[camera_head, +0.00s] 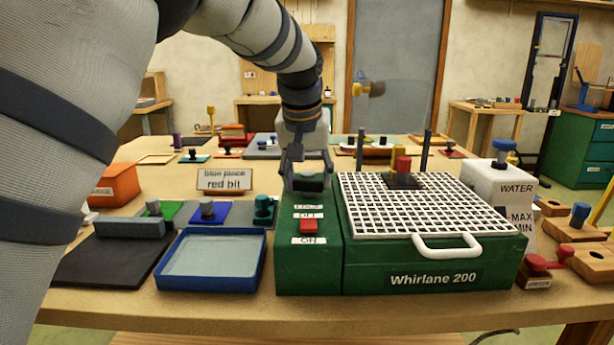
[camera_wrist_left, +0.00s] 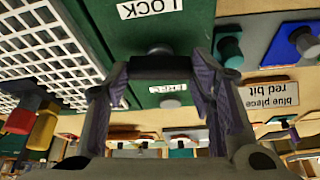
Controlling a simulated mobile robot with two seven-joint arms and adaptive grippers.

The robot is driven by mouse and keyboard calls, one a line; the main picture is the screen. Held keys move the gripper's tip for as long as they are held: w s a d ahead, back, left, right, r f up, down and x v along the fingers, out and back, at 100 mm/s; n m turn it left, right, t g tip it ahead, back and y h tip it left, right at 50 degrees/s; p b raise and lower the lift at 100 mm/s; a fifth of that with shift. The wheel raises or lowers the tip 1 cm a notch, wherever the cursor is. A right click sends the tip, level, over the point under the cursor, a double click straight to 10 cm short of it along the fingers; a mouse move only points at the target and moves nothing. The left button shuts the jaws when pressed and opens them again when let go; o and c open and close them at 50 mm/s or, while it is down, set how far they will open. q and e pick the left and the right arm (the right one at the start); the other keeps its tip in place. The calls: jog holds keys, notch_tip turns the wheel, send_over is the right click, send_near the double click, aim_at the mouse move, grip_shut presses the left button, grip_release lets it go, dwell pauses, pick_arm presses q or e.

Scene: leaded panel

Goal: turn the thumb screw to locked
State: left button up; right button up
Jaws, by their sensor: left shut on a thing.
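My left gripper (camera_head: 307,180) reaches down onto the back left end of the green grinder, behind the red switch. In the left wrist view its two fingers (camera_wrist_left: 165,85) are shut on a dark bar (camera_wrist_left: 165,67), which appears to be the thumb screw. A white LOCK label (camera_wrist_left: 150,8) lies on one side of the bar, and a partly hidden second label (camera_wrist_left: 170,88) on the other. The LOCK label (camera_head: 307,207) also shows just in front of the gripper in the head view. The fingers hide much of the screw, so I cannot tell its exact angle. My right gripper is not in view.
The red switch (camera_head: 308,226) sits close in front, between OFF and ON labels. The white grid (camera_head: 420,205) with its handle is directly right. A blue tray (camera_head: 212,262) and teal knob (camera_head: 264,208) stand left. A sign (camera_head: 224,180) stands behind left.

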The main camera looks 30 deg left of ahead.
pick_arm(q)
jog(key=shift+n+y, duration=0.3)
jog(key=shift+n, duration=0.6)
jog(key=shift+g, duration=0.3)
jog(key=o, duration=1.2)
jog(key=shift+c, duration=0.2)
jog(key=v, duration=1.2)
jog(key=shift+f, duration=0.1)
